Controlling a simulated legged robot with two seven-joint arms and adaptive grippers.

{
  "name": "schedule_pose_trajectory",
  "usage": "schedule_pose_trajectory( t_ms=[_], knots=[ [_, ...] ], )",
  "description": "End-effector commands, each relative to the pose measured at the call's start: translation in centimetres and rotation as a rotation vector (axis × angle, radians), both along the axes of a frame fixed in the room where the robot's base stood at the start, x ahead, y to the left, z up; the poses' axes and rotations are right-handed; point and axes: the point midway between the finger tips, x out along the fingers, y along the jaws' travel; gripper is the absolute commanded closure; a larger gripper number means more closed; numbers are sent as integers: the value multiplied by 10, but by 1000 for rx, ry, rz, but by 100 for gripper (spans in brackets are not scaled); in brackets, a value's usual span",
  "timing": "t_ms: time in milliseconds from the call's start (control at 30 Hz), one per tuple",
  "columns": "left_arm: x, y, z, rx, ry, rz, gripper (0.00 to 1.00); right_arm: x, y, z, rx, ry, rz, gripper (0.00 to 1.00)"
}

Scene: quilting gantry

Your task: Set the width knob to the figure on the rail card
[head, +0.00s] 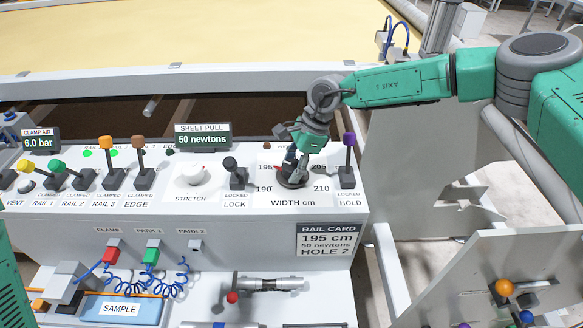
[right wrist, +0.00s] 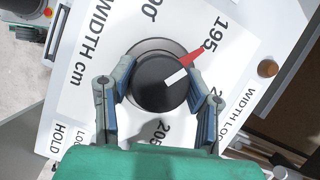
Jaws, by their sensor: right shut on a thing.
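The width knob (right wrist: 158,84) is a round black knob with a white mark and a red pointer (right wrist: 192,58). The pointer is at, or very near, the 195 figure (right wrist: 215,35) on the dial. My right gripper (head: 291,177) reaches down onto the knob; in the right wrist view its fingers (right wrist: 158,92) are shut on the knob from both sides. In the head view the gripper hides part of the dial. The rail card (head: 326,241) on the panel front reads 195 cm, 50 newtons, HOLE 2. My left gripper is out of view.
The purple-topped HOLD lever (head: 349,155) stands close right of my right gripper. The sheet pull display (head: 202,137) reads 50 newtons. Several coloured rail levers stand farther left.

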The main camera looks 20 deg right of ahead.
Motion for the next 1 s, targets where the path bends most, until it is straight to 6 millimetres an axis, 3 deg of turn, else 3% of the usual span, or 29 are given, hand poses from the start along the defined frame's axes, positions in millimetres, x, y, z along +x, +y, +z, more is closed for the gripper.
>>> schedule_pose_trajectory(
  t_ms=[167,200,233,267,667,1000],
  knots=[
    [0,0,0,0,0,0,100,2,-3,0,-4,-5,-4,86],
    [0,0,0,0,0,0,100,2,-3,0,-4,-5,-4,50],
    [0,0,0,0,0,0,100,2,-3,0,-3,-5,-4,39],
    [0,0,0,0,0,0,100,2,-2,0,-3,-5,-4,36],
    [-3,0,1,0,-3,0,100,1,-4,7,0,-4,-4,36],
    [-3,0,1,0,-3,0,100,2,-30,68,1,-5,-5,36]
  ],
)
